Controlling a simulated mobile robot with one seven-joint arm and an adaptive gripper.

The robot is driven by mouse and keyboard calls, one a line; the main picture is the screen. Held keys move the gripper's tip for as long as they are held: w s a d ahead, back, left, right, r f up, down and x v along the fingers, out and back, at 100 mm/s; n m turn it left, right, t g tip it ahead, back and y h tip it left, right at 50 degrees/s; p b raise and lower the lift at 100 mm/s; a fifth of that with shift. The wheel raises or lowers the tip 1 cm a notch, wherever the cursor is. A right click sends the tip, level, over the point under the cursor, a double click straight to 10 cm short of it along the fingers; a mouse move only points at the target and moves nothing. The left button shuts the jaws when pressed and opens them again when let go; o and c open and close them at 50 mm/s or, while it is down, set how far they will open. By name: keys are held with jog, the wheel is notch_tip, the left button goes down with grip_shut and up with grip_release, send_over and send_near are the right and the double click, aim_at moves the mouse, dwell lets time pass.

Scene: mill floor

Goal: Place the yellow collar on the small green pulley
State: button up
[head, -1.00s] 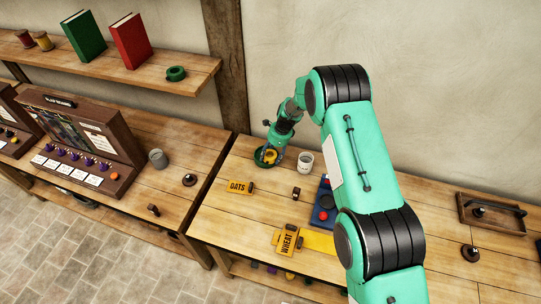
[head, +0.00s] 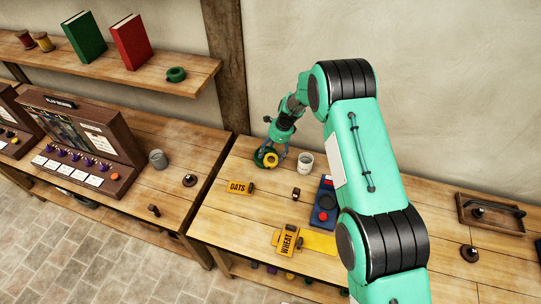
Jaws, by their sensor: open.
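The yellow collar (head: 268,158) is a ring at the far left of the right-hand workbench. A dark green round part, seemingly the small green pulley (head: 258,155), shows at its left edge. The collar overlaps it in this view; I cannot tell how well it is seated. My gripper (head: 273,157) points down at the collar, with its fingers open around or just above it. The fingers partly hide the collar and pulley, and I cannot tell whether they touch.
A pale cup (head: 305,163) stands close right of my gripper. OATS (head: 240,188) and WHEAT (head: 287,241) tags and a blue panel with red buttons (head: 325,206) lie nearer. A green ring (head: 176,74) is on the wall shelf (head: 130,75).

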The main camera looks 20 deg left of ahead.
jog(key=b+v, duration=0.1)
jog(key=v, duration=0.9)
jog(key=shift+d, duration=0.1)
dwell(0.4)
jog(key=shift+r, duration=0.2)
